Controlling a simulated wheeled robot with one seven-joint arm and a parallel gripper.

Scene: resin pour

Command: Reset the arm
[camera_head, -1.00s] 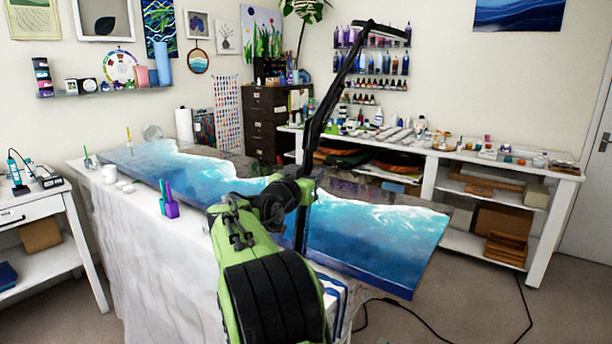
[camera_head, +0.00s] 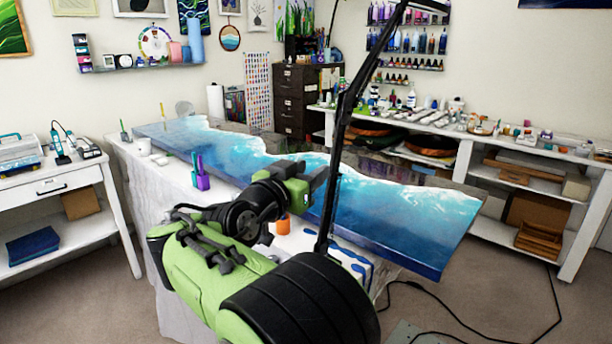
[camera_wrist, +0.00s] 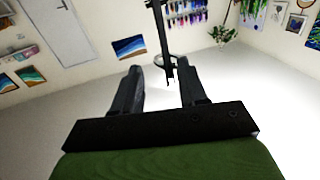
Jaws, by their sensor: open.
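My arm, green and black, reaches up from the bottom of the head view in front of the table. Beyond the fingers are a black lamp arm (camera_wrist: 163,40), white walls and ceiling. The same black lamp arm (camera_head: 345,125) rises beside my arm in the head view.
A blue wave resin slab (camera_head: 400,215) lies on the covered table, with purple and teal cups (camera_head: 200,172) and an orange-capped container (camera_head: 283,226) nearby. A white side table (camera_head: 55,190) stands left, shelving (camera_head: 465,150) behind right. Black cables (camera_head: 470,340) cross the floor.

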